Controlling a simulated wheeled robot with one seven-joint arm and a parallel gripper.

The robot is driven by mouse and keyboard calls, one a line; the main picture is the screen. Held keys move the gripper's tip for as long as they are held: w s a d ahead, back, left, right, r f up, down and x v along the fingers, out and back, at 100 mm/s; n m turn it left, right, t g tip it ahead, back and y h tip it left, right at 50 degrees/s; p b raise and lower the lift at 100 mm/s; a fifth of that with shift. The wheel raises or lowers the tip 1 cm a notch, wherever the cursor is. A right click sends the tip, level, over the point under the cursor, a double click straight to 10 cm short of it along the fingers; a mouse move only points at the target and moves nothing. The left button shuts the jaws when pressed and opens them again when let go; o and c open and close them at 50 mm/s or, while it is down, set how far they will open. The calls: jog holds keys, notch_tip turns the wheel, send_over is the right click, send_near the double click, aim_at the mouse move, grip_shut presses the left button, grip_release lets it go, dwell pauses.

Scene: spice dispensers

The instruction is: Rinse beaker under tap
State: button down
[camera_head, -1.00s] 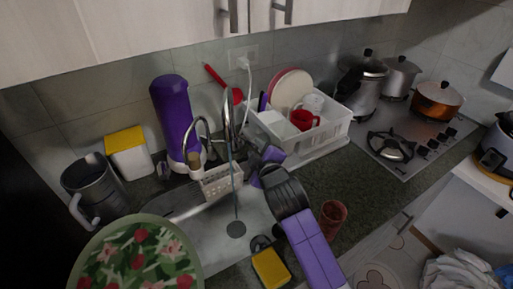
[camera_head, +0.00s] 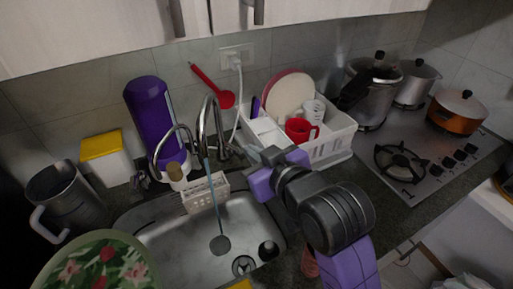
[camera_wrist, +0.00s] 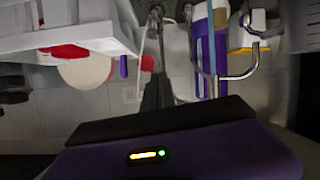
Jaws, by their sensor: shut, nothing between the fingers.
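The chrome tap (camera_head: 210,115) stands behind the sink (camera_head: 185,240), and a thin bluish stream (camera_head: 212,190) runs from it to the drain area. My gripper (camera_head: 262,155) is shut and empty, to the right of the tap and at the left end of the dish rack. In the wrist view my gripper (camera_wrist: 157,88) points toward the tap (camera_wrist: 188,25). No vessel is clearly recognisable as the beaker. A reddish-brown cup (camera_head: 310,263) beside the sink is mostly hidden by my arm. A white cup (camera_head: 313,110) and a red mug (camera_head: 300,130) stand in the rack.
The white dish rack (camera_head: 330,150) also holds plates. A purple bottle (camera_head: 150,110), a yellow-lidded box (camera_head: 107,160) and a grey jug (camera_head: 65,205) stand left of the tap. A small white caddy (camera_head: 205,193) hangs at the sink. The stove (camera_head: 440,150) is at right.

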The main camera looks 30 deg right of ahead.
jog(key=p, duration=0.1)
send_over(241, 154)
notch_tip(241, 154, down, 3)
jog(key=shift+s+f+p, duration=0.2)
jog(key=shift+s+f, duration=0.05)
jog(key=shift+f, duration=0.85)
jog(key=shift+s+f+p, duration=0.15)
jog(key=shift+s+f, duration=0.1)
jog(key=shift+f, duration=0.9)
jog(key=shift+s+f, duration=0.2)
jog(key=shift+f, duration=0.4)
jog(key=shift+r, duration=0.15)
